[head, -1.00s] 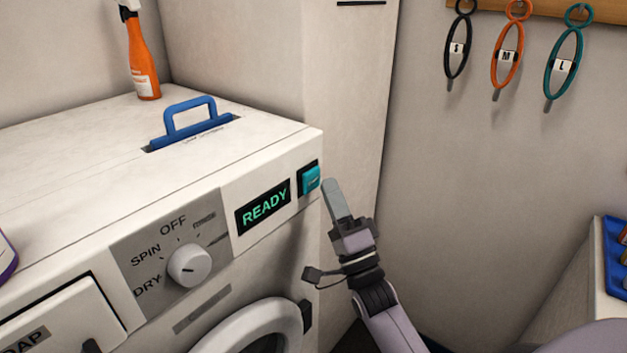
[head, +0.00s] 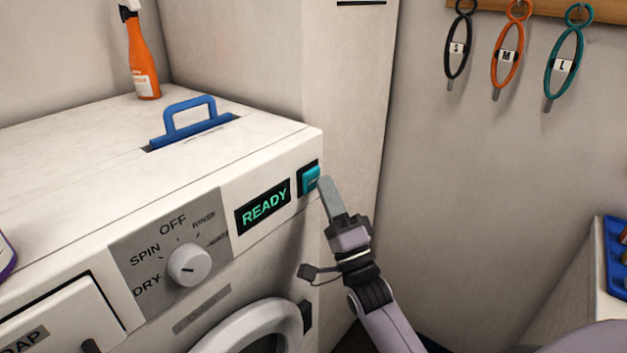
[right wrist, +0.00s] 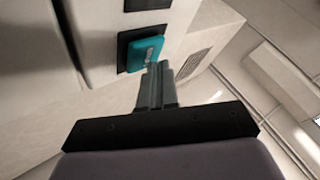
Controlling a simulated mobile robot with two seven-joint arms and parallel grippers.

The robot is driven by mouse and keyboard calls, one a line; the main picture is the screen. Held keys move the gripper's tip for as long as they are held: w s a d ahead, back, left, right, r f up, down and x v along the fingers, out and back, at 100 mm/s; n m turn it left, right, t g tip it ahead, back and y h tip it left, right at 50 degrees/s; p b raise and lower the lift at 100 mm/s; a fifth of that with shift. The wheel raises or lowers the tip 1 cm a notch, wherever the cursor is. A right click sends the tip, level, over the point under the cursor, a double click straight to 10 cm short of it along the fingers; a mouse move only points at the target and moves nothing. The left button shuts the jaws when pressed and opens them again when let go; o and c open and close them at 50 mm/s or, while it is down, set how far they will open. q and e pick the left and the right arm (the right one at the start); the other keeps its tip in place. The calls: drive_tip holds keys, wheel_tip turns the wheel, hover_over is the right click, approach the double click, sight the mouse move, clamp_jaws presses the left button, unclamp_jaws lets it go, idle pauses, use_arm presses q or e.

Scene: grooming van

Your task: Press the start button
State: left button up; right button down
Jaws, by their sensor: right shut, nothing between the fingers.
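The teal start button (head: 310,179) sits in a dark frame at the right end of the white washing machine's front panel. A display (head: 263,206) left of it reads READY in green. My right gripper (head: 325,182) is shut and empty, its fingertips at the button's right edge. In the right wrist view the button (right wrist: 145,54) lies just beyond the shut fingertips (right wrist: 158,66). I cannot tell whether they touch it. My left gripper is not in view.
A dial (head: 189,265) and round door (head: 255,330) are on the machine's front. A blue handle (head: 190,118) and an orange spray bottle (head: 141,55) are on top. Looped straps (head: 508,55) hang on the right wall. A blue tray (head: 615,265) is at far right.

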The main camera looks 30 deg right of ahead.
drive_tip(key=shift+w+a, duration=0.2)
drive_tip(key=shift+w, duration=0.3)
idle(0.3)
drive_tip(key=shift+s, duration=0.1)
drive_tip(key=shift+s+d, duration=0.35)
drive_tip(key=shift+s, duration=0.45)
drive_tip(key=shift+p, duration=0.3)
drive_tip(key=s, duration=0.1)
drive_tip(key=s+d+p, duration=0.1)
drive_tip(key=s, duration=0.1)
drive_tip(key=s+d+p, duration=0.1)
drive_tip(key=shift+s, duration=0.35)
idle(1.2)
